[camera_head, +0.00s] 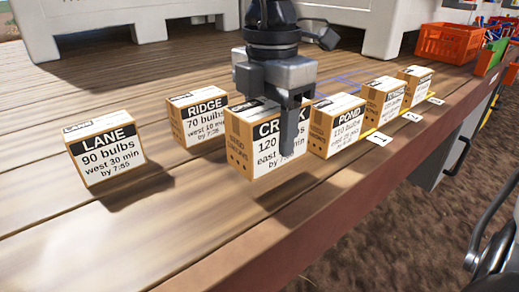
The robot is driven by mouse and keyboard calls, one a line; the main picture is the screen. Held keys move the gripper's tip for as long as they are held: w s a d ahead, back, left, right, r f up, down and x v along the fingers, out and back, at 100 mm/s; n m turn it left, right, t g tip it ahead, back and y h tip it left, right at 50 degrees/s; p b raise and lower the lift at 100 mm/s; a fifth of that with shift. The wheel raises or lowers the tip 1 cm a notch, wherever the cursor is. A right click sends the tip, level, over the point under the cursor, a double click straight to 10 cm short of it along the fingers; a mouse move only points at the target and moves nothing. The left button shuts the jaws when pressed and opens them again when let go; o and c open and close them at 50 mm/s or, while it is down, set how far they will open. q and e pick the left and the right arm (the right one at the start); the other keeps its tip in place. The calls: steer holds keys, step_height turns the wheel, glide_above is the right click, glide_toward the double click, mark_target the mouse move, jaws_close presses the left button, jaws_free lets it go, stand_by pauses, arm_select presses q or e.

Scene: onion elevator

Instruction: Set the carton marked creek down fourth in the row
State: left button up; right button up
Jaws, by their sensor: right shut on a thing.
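The carton marked CREEK (255,150) is brown with a white label reading 120 bulbs, east. My right gripper (272,125) comes down from the top and is shut on it, with one finger across the label's right part. The carton is upright beside the left end of a row. The row holds the carton marked POND (338,128) and two more cartons, a middle one (384,102) and a far one (416,84), whose names are too small to read. A shadow lies under CREEK; I cannot tell whether it touches the table. My left gripper is not in view.
Cartons marked LANE (105,155) and RIDGE (197,120) stand to the left on the wooden table (190,220). Small white tags (379,139) and a yellow line edge the row. Blue outlines (345,82) lie behind it. Orange crates (447,43) stand far right.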

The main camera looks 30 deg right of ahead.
mark_target(260, 104)
steer(key=shift+w+a+f, duration=0.3)
steer(key=shift+a+f, duration=0.15)
steer(key=shift+f, duration=0.05)
steer(key=shift+w+a+f, duration=0.1)
steer(key=shift+a+f, duration=0.1)
steer(key=shift+f, duration=1.6)
steer(key=shift+f, duration=0.25)
steer(key=o, duration=1.3)
steer(key=shift+r, duration=0.1)
step_height(260, 104, up, 12)
steer(key=shift+r, duration=0.15)
